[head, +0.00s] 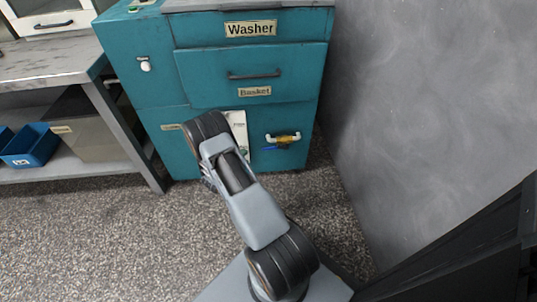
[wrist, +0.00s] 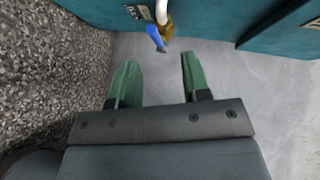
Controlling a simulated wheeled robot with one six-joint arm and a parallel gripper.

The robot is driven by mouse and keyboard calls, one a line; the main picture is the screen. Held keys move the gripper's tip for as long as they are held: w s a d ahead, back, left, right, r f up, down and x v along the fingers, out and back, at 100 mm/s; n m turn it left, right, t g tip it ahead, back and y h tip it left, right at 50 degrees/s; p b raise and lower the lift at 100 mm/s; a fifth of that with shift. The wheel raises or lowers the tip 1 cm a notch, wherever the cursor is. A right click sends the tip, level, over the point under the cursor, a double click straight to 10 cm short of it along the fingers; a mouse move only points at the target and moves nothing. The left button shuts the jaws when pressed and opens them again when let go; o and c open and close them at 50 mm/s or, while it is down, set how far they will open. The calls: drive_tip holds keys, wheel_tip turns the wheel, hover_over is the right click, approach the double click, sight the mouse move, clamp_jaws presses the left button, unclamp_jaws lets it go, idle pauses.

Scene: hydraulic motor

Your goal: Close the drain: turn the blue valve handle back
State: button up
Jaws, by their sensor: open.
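The blue valve handle (head: 271,148) shows in the head view on the lower right of the teal washer's front, just below a brass valve (head: 284,138) with a white pipe end. The handle points to the left there. In the wrist view the blue handle (wrist: 155,36) lies at the top centre, attached to the brass valve (wrist: 165,27). My gripper (wrist: 158,62) is open and empty, its two green fingers apart. The handle is beyond the fingertips and roughly in line with the gap; no contact shows. In the head view my arm hides the gripper's fingers.
The teal washer (head: 150,85) has a basket drawer (head: 225,80) above the valve. A grey wall (head: 430,90) stands close on the right. A metal table (head: 60,65) with a blue bin (head: 28,148) on its lower shelf is at left. Speckled floor (head: 90,240) is clear.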

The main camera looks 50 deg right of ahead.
sight(269, 149)
drive_tip(key=shift+m+g+h, duration=0.6)
drive_tip(key=shift+m+g, duration=0.1)
drive_tip(key=d+f+b, duration=0.1)
drive_tip(key=d, duration=0.3)
drive_tip(key=s+d+f+b, duration=0.1)
drive_tip(key=d+b, duration=0.1)
drive_tip(key=d, duration=0.3)
drive_tip(key=d+f+b, duration=0.1)
drive_tip(key=d+f, duration=0.1)
drive_tip(key=d, duration=0.3)
drive_tip(key=shift+s+d+f+b, duration=0.1)
drive_tip(key=shift+s+d+b, duration=0.1)
drive_tip(key=shift+s+b, duration=0.15)
clamp_jaws()
drive_tip(key=shift+a, duration=0.1)
